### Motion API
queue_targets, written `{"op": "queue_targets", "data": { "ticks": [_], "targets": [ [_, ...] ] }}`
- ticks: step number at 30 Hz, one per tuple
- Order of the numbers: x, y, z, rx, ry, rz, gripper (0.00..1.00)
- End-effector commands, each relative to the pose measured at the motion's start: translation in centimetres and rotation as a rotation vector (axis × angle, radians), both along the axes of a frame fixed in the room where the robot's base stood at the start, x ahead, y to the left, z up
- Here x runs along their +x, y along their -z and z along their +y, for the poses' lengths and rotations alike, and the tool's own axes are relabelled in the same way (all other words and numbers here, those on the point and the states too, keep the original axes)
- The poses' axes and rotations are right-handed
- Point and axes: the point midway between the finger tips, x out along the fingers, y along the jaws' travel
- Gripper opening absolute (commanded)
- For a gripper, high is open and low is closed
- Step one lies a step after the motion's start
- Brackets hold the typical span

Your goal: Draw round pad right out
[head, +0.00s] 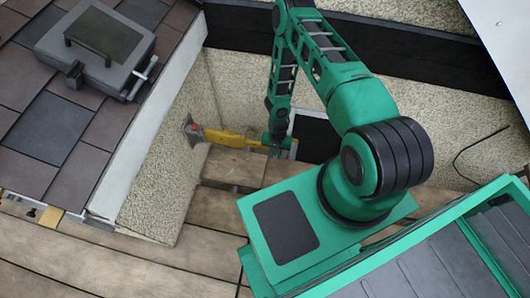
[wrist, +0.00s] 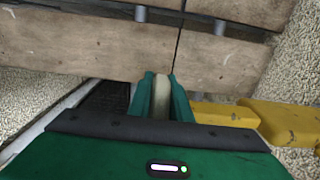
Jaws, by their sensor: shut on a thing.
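My gripper (head: 279,138) is low in front of the pale rough wall, at the free right end of a yellow arm (head: 228,139). In the wrist view my gripper (wrist: 162,98) shows two green fingers closed on a pale, round-ended piece (wrist: 162,92). It may be the round pad, but its full outline is hidden by the fingers. The yellow arm (wrist: 224,114) lies just right of the fingers in the wrist view. Its other end meets a grey wall plate with a red part (head: 192,130) in the head view.
Wooden planks (head: 215,250) form the floor, with gaps between them. A dark panel in a pale frame (head: 314,138) is just right of my gripper. A tiled roof (head: 60,120) with a grey case (head: 95,45) stands at left. A black beam (head: 420,60) crosses the back wall.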

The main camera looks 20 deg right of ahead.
Motion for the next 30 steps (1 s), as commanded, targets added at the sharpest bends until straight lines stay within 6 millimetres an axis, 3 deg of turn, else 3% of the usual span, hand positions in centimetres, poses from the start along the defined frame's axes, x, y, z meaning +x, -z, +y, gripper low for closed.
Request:
{"op": "queue_targets", "data": {
  "ticks": [10,11,13,23,30],
  "targets": [
    [-0.5,0.0,-0.8,-0.005,0.000,0.004,0.00],
    [-0.6,0.0,-0.8,-0.006,0.000,0.004,0.23],
    [-0.6,0.0,-0.8,-0.006,0.000,0.004,0.37],
    [-0.3,-0.2,-0.5,-0.002,0.000,0.001,0.37],
    [-0.2,-2.8,-0.5,-0.002,0.000,-0.001,0.37]
  ]
}}
